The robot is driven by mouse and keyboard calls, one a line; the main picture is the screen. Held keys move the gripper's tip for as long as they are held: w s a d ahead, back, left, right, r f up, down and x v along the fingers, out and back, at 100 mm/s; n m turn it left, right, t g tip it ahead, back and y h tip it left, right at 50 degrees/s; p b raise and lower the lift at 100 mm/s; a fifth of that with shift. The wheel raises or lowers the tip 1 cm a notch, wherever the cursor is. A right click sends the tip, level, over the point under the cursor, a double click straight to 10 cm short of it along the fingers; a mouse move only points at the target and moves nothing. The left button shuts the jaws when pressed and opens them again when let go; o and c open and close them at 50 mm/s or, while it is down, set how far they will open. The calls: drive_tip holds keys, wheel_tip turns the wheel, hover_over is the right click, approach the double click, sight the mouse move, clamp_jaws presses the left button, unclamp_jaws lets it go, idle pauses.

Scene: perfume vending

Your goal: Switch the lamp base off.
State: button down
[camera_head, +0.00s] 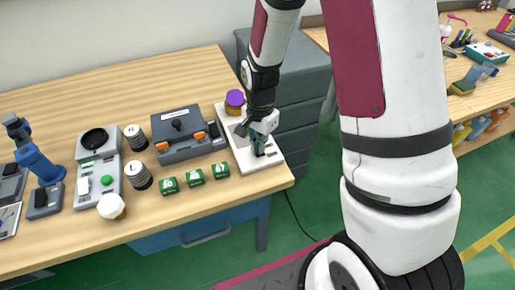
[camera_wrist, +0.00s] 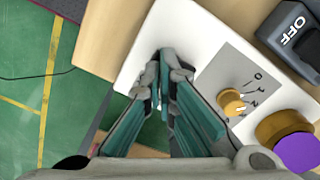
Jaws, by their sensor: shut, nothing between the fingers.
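A white base (camera_head: 238,157) stands at the table's right end; I take it to be the lamp base. It also shows in the wrist view (camera_wrist: 185,28), with a grey dial plate bearing a small orange-yellow knob (camera_wrist: 231,102) and marks including 0. The mark the knob points to is not clear. A purple-topped orange cylinder (camera_head: 235,98) is at its far end and at lower right in the wrist view (camera_wrist: 290,145). My gripper (camera_head: 258,150) is over the near part of the base, shut and empty. In the wrist view its fingertips (camera_wrist: 165,72) are left of the knob, apart from it.
A grey box (camera_head: 180,125) with orange parts stands left of the base. A dark part marked OFF (camera_wrist: 295,35) is beside the base in the wrist view. Several green boxes (camera_head: 195,177) lie near the front edge. The table's right edge is close to the base.

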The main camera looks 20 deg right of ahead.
drive_tip(key=shift+f+b, duration=0.3)
drive_tip(key=shift+f, duration=0.3)
idle(0.3)
drive_tip(key=shift+r+p, duration=1.9)
drive_tip(key=shift+r, duration=1.65)
drive_tip(key=shift+r, duration=0.35)
drive_tip(key=s+r+n+t, duration=0.2)
drive_tip(key=s+r+n, duration=0.3)
drive_tip(key=r, duration=0.7)
drive_tip(key=s+r+n+t, duration=0.2)
drive_tip(key=s+r+n, duration=0.1)
drive_tip(key=s+r, duration=0.65)
drive_tip(key=s+r+n+t, duration=0.1)
drive_tip(key=s+r+n, duration=0.3)
drive_tip(key=s+r, duration=0.1)
drive_tip(key=shift+s, duration=0.8)
